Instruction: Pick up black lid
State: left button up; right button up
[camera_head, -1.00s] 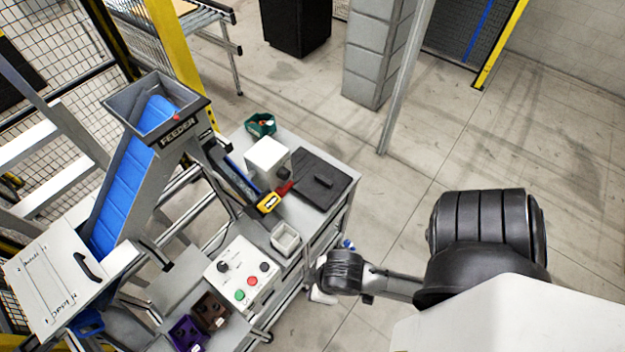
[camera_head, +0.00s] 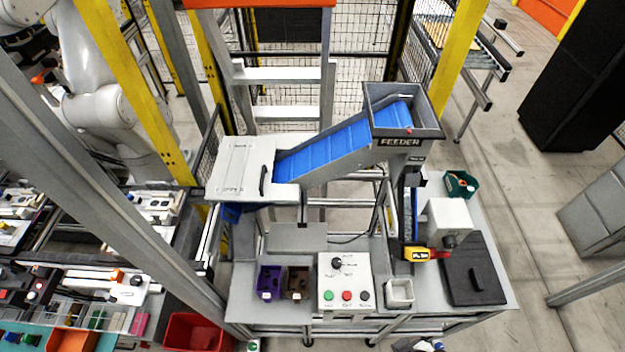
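The black lid (camera_head: 473,272) is a flat dark square with a raised handle bar. Neither of my grippers shows clearly in the head view. A small dark and white shape at the bottom edge, below the bench, is too cut off to identify.
Open floor lies to the right.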

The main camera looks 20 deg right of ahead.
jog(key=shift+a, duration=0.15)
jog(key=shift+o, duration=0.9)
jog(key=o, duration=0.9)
